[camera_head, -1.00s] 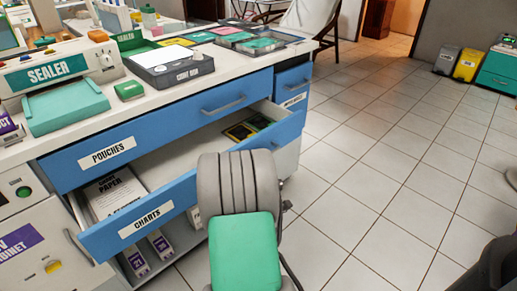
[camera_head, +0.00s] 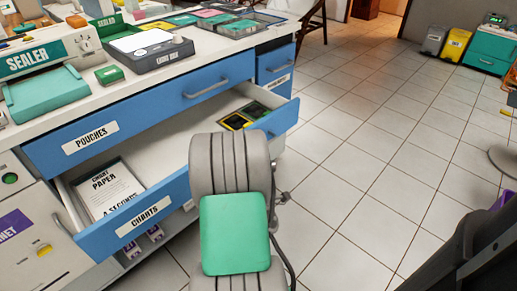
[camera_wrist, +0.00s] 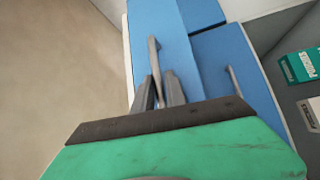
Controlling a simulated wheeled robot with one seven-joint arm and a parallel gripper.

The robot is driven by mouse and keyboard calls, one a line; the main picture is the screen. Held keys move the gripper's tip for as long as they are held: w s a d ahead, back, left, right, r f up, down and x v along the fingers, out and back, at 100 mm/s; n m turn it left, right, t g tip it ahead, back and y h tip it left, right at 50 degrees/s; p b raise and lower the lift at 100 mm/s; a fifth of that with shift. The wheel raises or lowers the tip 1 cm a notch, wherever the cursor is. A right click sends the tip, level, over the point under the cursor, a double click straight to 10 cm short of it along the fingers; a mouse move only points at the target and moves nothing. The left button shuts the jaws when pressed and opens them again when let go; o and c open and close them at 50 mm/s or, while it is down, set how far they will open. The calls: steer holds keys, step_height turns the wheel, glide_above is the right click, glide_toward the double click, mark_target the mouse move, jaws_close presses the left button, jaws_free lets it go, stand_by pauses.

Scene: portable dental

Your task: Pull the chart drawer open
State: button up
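The blue chart drawer (camera_head: 143,216), labelled CHARTS, stands well out from the cabinet below the POUCHES drawer. Chart paper (camera_head: 107,190) lies inside at the left and dark yellow-edged items (camera_head: 236,121) at the right. In the wrist view, the drawer's grey bar handle (camera_wrist: 153,55) runs between the two fingers of my gripper (camera_wrist: 162,82), which look closed around it. In the head view my grey and green arm covers the gripper, the handle and part of the drawer front.
The POUCHES drawer (camera_head: 60,150) above and a smaller blue drawer (camera_head: 276,58) at the right are shut. The countertop (camera_head: 150,86) holds a sealer (camera_head: 45,85) and trays. Tiled floor (camera_head: 365,160) to the right is clear.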

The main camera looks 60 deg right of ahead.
steer(key=shift+s, duration=0.15)
steer(key=shift+b+v, duration=0.75)
steer(key=shift+v, duration=3.05)
